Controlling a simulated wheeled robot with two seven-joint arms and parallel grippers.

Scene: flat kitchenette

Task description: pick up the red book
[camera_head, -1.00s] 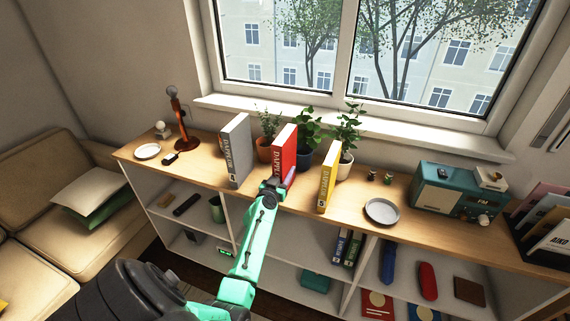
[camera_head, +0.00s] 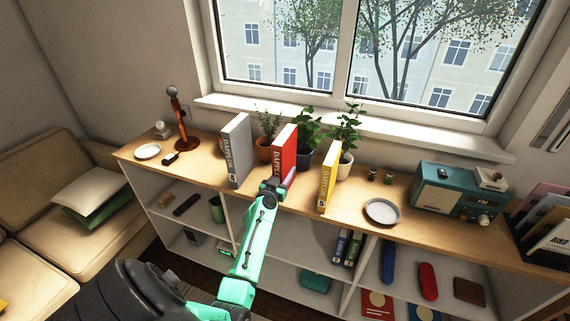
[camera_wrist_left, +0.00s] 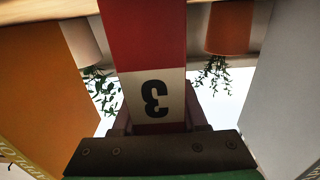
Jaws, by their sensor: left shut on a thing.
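The red book (camera_head: 284,148) stands upright on the wooden shelf top, between a grey book (camera_head: 237,150) and a yellow book (camera_head: 329,178). My left gripper (camera_head: 277,185) is at the lower part of its spine, shut on it. In the left wrist view the red book (camera_wrist_left: 145,42) shows its red spine with a white band and a black 3, seen upside down, and the gripper (camera_wrist_left: 155,122) has a finger on each side of it. The fingertips are partly hidden behind the book and the gripper's body. My right gripper is not in view.
Potted plants (camera_head: 307,150) stand close behind the books. A grey plate (camera_head: 382,211) and a teal radio (camera_head: 459,190) are to the right. A red-brown lamp (camera_head: 181,120) and a white plate (camera_head: 147,151) are to the left. Gaps separate the red book from both neighbouring books.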

